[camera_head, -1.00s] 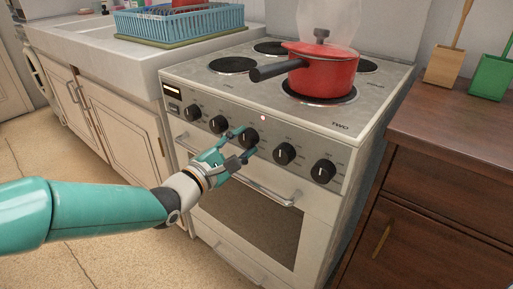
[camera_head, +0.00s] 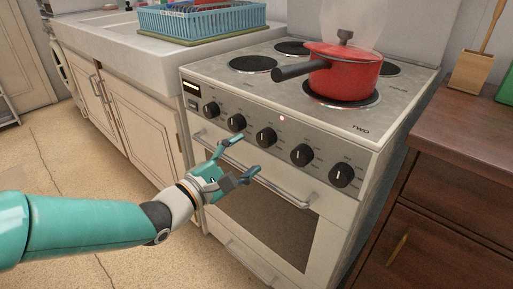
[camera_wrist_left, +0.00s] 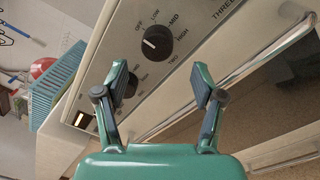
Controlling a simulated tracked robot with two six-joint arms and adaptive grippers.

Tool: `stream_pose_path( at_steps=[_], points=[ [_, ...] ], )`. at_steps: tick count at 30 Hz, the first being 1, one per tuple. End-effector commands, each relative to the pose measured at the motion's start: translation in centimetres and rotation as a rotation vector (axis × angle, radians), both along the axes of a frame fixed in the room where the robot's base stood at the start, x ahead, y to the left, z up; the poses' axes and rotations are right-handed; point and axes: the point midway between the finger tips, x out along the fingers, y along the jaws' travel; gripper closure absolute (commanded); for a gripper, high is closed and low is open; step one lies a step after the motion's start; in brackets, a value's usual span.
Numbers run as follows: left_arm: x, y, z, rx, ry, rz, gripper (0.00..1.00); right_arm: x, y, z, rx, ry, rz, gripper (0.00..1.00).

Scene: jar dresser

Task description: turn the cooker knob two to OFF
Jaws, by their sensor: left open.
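The cooker (camera_head: 300,215) has a row of several black knobs on its front panel. Knob two (camera_head: 236,122), second from the left, also shows in the left wrist view (camera_wrist_left: 157,43), with OFF, LOW, MID and HIGH printed round it and TWO below. Its white mark seems to point to the OFF side, but I cannot tell exactly. My left gripper (camera_head: 245,156) is open and empty, in front of and below the knobs, apart from the panel. In the left wrist view its fingers (camera_wrist_left: 160,85) are spread, with the panel beyond. My right gripper is out of view.
The oven handle bar (camera_head: 285,192) runs below the knobs, close to my gripper. A wooden dresser (camera_head: 455,165) is right of the cooker; a sink unit with a blue rack (camera_head: 200,20) is left.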

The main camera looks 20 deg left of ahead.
Motion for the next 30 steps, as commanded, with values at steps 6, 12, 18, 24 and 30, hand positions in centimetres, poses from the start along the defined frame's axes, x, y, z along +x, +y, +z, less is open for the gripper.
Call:
stream_pose_path(
  at_steps=[6,12,18,24,30],
  points=[
    [-4.1,1.4,-0.2,0.000,0.000,0.006,0.31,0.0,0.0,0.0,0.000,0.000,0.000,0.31],
    [-6.1,2.0,-0.3,0.000,0.003,0.002,0.31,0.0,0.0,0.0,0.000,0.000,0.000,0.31],
    [-6.4,2.1,-0.4,-0.001,0.003,0.000,0.31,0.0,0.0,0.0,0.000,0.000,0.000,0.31],
    [-6.4,2.0,-0.3,-0.001,0.003,0.000,0.31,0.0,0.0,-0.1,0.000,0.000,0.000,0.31],
    [-6.4,1.9,-0.4,-0.001,0.003,-0.005,0.31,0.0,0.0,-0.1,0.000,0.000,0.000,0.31]
  ],
)
